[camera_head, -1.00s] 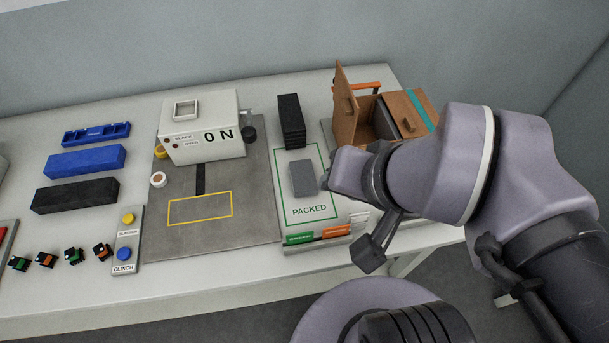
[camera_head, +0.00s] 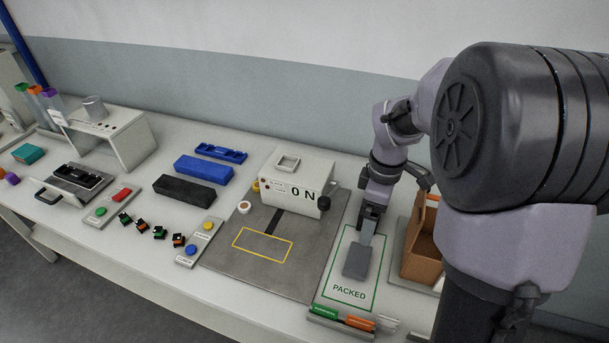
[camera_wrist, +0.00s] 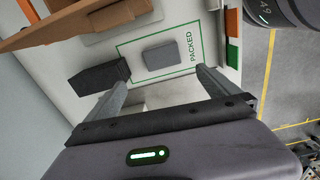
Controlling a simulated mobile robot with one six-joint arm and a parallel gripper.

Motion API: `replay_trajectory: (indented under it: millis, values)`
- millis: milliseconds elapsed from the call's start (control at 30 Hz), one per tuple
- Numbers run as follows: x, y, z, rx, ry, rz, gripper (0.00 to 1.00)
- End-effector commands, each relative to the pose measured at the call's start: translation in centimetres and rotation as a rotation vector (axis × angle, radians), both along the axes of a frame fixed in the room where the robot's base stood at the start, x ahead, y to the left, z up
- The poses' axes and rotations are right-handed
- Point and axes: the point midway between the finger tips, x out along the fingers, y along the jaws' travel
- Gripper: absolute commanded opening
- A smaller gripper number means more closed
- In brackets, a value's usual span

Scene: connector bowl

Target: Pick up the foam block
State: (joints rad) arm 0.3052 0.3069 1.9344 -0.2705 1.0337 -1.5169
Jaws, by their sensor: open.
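A grey block (camera_head: 356,262), which looks like the foam block, lies flat inside the green PACKED outline. In the wrist view the grey block (camera_wrist: 160,56) lies beyond the fingertips, apart from them. My gripper (camera_head: 368,228) is above the back end of the packing mat (camera_head: 338,268). In the wrist view my gripper (camera_wrist: 162,80) is open, with nothing between its fingers. A dark ribbed block (camera_wrist: 100,76) lies beside the grey block, close to the left finger in the picture; my arm hides it in the head view.
A brown wooden box (camera_head: 422,258) stands right of the mat. A white press (camera_head: 293,183) marked ON stands left of my gripper. Green and orange pieces (camera_head: 340,320) sit at the mat's front edge. Long blue (camera_head: 203,169) and black (camera_head: 184,192) blocks lie farther left.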

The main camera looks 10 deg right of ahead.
Motion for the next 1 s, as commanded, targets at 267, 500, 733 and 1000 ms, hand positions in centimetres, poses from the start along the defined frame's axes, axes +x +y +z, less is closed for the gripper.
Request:
replay_trajectory:
  millis: [267, 500, 733, 1000]
  values:
    - [0.2, -0.5, -7.1, 0.0, 0.021, 0.049, 1.0]
    - [0.2, -0.5, -12.6, -0.001, 0.018, 0.047, 1.0]
    - [0.3, -0.1, -15.0, 0.0, 0.018, 0.047, 1.0]
    - [0.4, 0.1, -18.4, 0.0, 0.017, 0.046, 1.0]
